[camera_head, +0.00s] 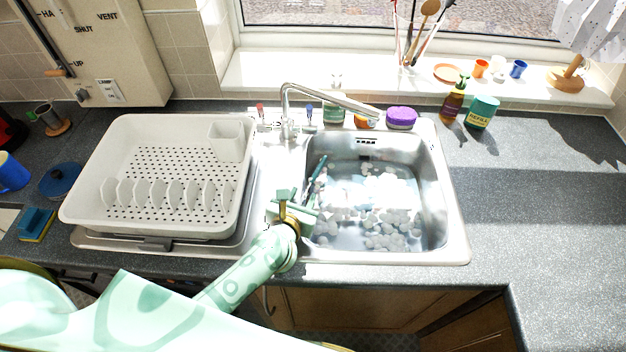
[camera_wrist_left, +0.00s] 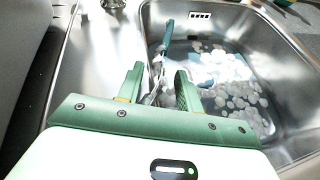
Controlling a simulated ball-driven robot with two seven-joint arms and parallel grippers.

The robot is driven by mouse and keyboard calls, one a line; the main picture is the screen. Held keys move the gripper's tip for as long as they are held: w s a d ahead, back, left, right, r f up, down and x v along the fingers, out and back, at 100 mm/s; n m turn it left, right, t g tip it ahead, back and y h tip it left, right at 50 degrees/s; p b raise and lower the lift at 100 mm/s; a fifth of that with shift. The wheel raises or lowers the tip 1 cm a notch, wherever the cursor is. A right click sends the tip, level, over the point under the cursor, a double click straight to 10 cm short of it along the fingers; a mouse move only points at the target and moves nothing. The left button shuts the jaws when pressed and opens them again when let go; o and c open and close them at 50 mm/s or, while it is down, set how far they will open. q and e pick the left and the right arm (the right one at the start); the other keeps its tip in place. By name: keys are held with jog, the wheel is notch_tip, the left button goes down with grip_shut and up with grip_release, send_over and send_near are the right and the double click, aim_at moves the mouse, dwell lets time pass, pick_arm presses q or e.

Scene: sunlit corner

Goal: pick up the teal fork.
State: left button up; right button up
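A teal-handled utensil, apparently the fork (camera_head: 319,167), leans in the sink near its left wall. Its lower end is hidden behind my gripper in the head view. In the left wrist view the teal handle (camera_wrist_left: 167,36) slants up beyond my fingertips, and its silvery lower part shows in line with the gap between them. My left gripper (camera_head: 291,202) is over the left edge of the sink basin. In the left wrist view its fingers (camera_wrist_left: 159,84) are apart with nothing clearly held. I cannot tell whether the fork touches them. My right gripper is not in view.
The steel sink (camera_head: 452,222) holds water with foam. A tap (camera_head: 289,112) reaches over its back. A white dish rack (camera_head: 88,195) stands left of it. The right counter is clear.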

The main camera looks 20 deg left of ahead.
pick_arm(q)
jog(key=shift+w+f, duration=0.25)
jog(key=shift+w, duration=0.35)
jog(key=shift+s, duration=0.1)
jog(key=shift+c, duration=0.4)
grip_shut()
